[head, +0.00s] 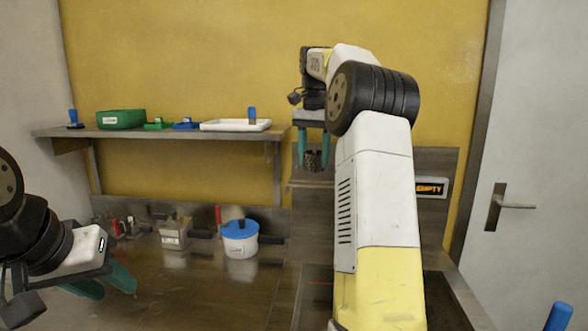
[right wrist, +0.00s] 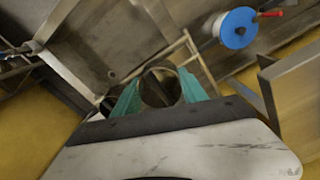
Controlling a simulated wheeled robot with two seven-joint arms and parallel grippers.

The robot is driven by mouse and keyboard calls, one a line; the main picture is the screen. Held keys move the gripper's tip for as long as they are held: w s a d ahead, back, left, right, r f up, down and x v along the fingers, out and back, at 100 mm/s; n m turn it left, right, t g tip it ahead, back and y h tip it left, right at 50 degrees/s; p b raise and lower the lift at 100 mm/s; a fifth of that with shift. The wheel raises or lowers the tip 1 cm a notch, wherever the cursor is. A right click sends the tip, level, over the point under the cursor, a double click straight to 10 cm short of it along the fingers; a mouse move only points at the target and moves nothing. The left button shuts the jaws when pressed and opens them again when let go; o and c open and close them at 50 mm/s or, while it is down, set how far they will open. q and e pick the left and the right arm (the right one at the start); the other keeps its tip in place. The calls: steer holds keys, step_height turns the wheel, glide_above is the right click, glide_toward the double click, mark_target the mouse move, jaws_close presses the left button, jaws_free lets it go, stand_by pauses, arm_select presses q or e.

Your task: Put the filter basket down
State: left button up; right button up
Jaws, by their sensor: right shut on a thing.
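The filter basket (head: 313,160) is a small dark mesh cylinder. My right gripper (head: 314,150) is shut on it, with one teal finger on each side, raised above the bench near the back wall. In the right wrist view the basket's round rim (right wrist: 160,86) shows between the fingertips. A metal ledge lies close under or behind it in the head view; I cannot tell whether they touch. My left gripper (head: 106,282) is at the lower left over the bench, its teal fingers apart and nothing visible between them.
A wall shelf (head: 170,132) at left holds a green bin (head: 121,119) and a white tray (head: 236,125). On the bench stand a white tub with a blue lid (head: 240,238) and a small labelled box (head: 174,233). An "EMPTY" sign (head: 430,188) is at right. The front middle bench is clear.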

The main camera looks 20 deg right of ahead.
mark_target(313, 168)
steer(key=shift+w+a+f, duration=0.1)
steer(key=shift+w, duration=0.1)
steer(key=shift+f, duration=1.7)
steer(key=o, duration=1.4)
steer(key=shift+f, duration=0.1)
steer(key=shift+c, duration=0.2)
